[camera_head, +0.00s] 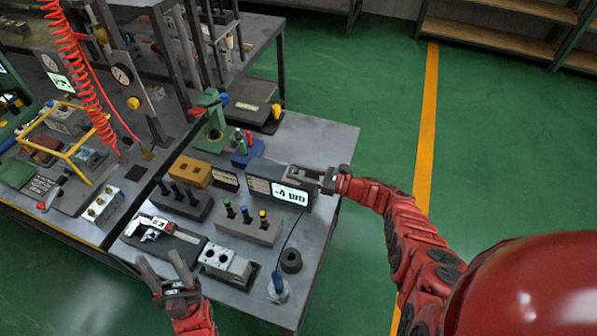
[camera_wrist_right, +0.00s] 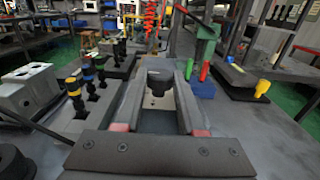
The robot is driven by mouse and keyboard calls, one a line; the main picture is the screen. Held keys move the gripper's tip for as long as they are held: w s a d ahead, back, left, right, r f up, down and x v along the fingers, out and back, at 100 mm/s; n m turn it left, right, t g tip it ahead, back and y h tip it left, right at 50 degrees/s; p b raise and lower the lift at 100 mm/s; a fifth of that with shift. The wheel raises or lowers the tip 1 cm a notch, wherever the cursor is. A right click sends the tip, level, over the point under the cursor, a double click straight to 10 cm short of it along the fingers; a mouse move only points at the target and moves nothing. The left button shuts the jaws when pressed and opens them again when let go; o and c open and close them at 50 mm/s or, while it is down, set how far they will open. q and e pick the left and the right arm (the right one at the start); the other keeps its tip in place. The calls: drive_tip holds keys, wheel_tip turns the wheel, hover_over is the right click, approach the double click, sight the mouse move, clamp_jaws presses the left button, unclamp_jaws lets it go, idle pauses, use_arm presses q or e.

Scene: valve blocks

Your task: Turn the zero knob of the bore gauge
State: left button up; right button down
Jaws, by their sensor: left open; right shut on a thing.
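The bore gauge readout is a dark box (camera_head: 262,184) with a lit display (camera_head: 290,194) on its front, near the right edge of the bench. The display shows a small reading that looks like -4. My right gripper (camera_head: 325,180) reaches over the box's right end from the right. In the right wrist view its two fingers (camera_wrist_right: 160,76) are shut on a black round knob (camera_wrist_right: 159,77), which stands between the fingertips. In the head view the knob is hidden by the gripper. My left gripper (camera_head: 165,272) is open and empty near the bench's front left.
A block with capped pins (camera_head: 247,230), a metal valve block (camera_head: 226,264), a black ring (camera_head: 291,260) and a blue-topped probe (camera_head: 278,287) stand in front of the box. A green press (camera_head: 214,130) stands behind. The floor right of the bench is clear.

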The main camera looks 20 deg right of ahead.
drive_tip(key=shift+r+t+p, duration=0.2)
drive_tip(key=shift+t+p, duration=0.1)
drive_tip(key=shift+p, duration=0.2)
drive_tip(key=m+t+h+p, duration=0.2)
drive_tip(key=p, duration=0.1)
drive_tip(key=m+t+h+p, duration=0.1)
drive_tip(key=shift+s+a+r+p, duration=0.2)
drive_tip(key=shift+s+p, duration=0.05)
drive_tip(key=shift+p, duration=0.15)
drive_tip(key=shift+f+m+t+h+p, duration=0.15)
drive_tip(key=shift+m+t+h+p, duration=0.2)
drive_tip(key=shift+m+t+h, duration=0.25)
drive_tip(key=shift+f+m+h, duration=0.15)
drive_tip(key=shift+m+h, duration=0.25)
drive_tip(key=shift+h, duration=0.2)
drive_tip(key=t+h, duration=0.1)
drive_tip(key=m+h, duration=0.1)
drive_tip(key=shift+s+a+f+m+t+h, duration=0.1)
drive_tip(key=shift+a+f+m+t+h, duration=0.1)
drive_tip(key=shift+m+t+h, duration=0.15)
drive_tip(key=shift+m+t+h+b, duration=0.45)
drive_tip(key=shift+m+h+b, duration=0.45)
drive_tip(key=shift+h, duration=0.35)
drive_tip(key=shift+a+m+h+b, duration=0.1)
drive_tip(key=shift+m+h+b, duration=0.45)
drive_tip(key=shift+h, duration=0.35)
